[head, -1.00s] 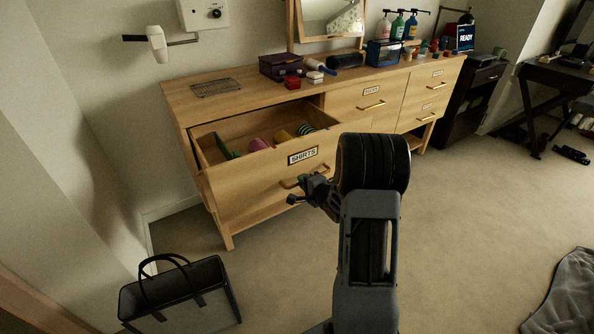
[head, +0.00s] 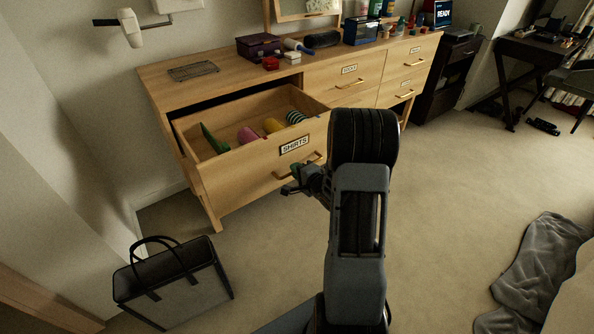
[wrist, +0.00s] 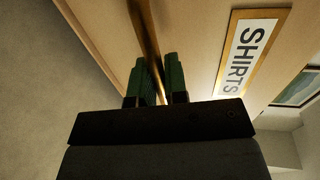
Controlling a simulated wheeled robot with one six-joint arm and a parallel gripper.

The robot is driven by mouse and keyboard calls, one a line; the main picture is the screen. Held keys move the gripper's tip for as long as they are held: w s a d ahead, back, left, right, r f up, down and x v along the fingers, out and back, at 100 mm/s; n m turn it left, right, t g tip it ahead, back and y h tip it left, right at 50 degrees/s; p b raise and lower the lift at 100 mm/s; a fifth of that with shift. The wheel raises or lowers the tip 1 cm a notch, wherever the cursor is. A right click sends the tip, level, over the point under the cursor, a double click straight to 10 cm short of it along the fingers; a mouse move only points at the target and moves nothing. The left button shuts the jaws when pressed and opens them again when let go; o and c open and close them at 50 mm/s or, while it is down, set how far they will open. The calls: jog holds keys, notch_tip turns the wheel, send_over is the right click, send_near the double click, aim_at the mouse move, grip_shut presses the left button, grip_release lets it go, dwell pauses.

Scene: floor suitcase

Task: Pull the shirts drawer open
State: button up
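The shirts drawer (head: 235,187) is the wide lower-left drawer of the wooden dresser, with a SHIRTS label (head: 294,145) on its front. It stands well open, showing rolled clothes in green, pink, yellow and stripes inside. Its brass handle (head: 314,159) runs between the green fingers of my gripper (wrist: 160,82) in the wrist view. The fingers look closed on the bar from both sides. In the head view my gripper (head: 293,181) is at the drawer front, and my arm partly hides the dresser.
A black and grey bag (head: 175,283) stands on the floor at lower left. A grey blanket (head: 535,270) lies at lower right. The dresser top holds a purple box (head: 258,46) and a wire rack (head: 193,71). Carpet at centre right is clear.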

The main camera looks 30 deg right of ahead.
jog(key=o, duration=0.4)
jog(key=p+v, duration=0.2)
jog(key=v, duration=1.1)
jog(key=shift+s+p, duration=0.35)
jog(key=shift+d+r, duration=0.1)
